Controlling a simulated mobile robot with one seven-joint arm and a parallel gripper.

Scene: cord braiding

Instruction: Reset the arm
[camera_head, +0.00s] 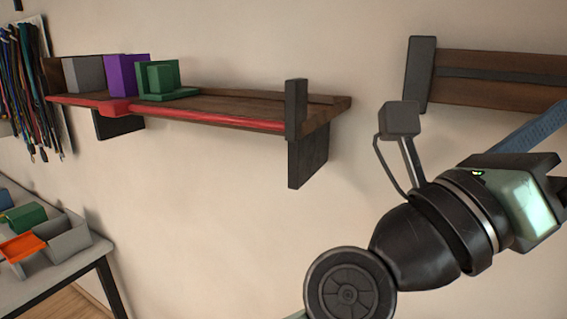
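My arm comes in at the lower right, with a round black joint (350,294) and a thick dark link running up and to the right. A blocky dark end with a pale green lit panel (527,203) sits at the right edge, in front of the wall. I cannot tell if this block belongs to my gripper. No fingertips are clear, and no held object shows. A small grey box (399,118) on a thin stalk stands up beside the arm.
A wooden wall shelf (225,105) with a red front edge carries grey, purple (126,73) and green (161,78) blocks. Another wooden piece (500,78) is on the wall behind the arm. Cords (22,75) hang at left above a table (60,275) with bins. Bare wall lies between.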

